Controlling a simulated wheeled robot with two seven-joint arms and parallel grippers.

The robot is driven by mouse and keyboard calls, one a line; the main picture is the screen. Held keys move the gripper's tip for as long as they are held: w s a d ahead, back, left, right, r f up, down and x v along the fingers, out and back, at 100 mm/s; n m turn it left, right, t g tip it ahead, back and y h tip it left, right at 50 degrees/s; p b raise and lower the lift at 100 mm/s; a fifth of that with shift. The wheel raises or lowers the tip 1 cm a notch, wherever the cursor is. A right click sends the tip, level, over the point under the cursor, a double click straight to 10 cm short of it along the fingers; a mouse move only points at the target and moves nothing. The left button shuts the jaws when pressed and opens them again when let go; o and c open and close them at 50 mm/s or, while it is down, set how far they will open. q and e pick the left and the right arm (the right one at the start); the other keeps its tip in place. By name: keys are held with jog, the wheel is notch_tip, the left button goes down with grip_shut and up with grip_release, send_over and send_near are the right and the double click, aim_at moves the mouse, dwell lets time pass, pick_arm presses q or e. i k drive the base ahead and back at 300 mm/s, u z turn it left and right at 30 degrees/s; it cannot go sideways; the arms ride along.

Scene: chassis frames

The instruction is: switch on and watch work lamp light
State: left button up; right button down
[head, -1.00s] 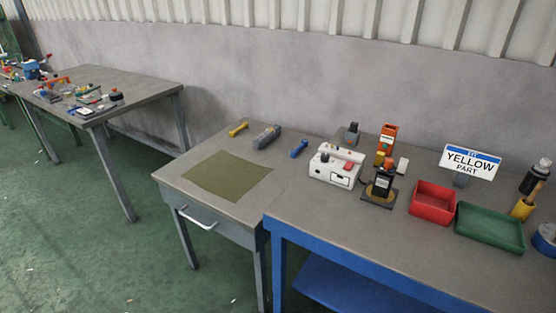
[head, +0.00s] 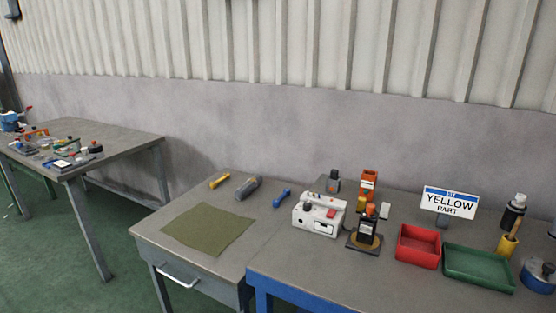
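A white box (head: 319,222) with a dark knob, a red part and small coloured parts on top stands on the blue-framed workbench (head: 300,270). Just right of it a black upright device (head: 366,234) with orange on top stands on a dark base. I cannot tell for sure which thing is the work lamp, and no clear glow shows on either. Neither of my grippers is in view.
An orange holder (head: 369,183) stands behind. A green mat (head: 207,229) and several tools lie left. Another cluttered table (head: 120,137) is far left.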

aim_at(330, 214)
jog(key=z, duration=0.55)
jog(key=k, duration=0.65)
jog(key=z, duration=0.6)
jog(key=i, duration=0.35)
jog(key=u, duration=0.65)
jog(key=i, duration=1.1)
jog(key=u, duration=1.1)
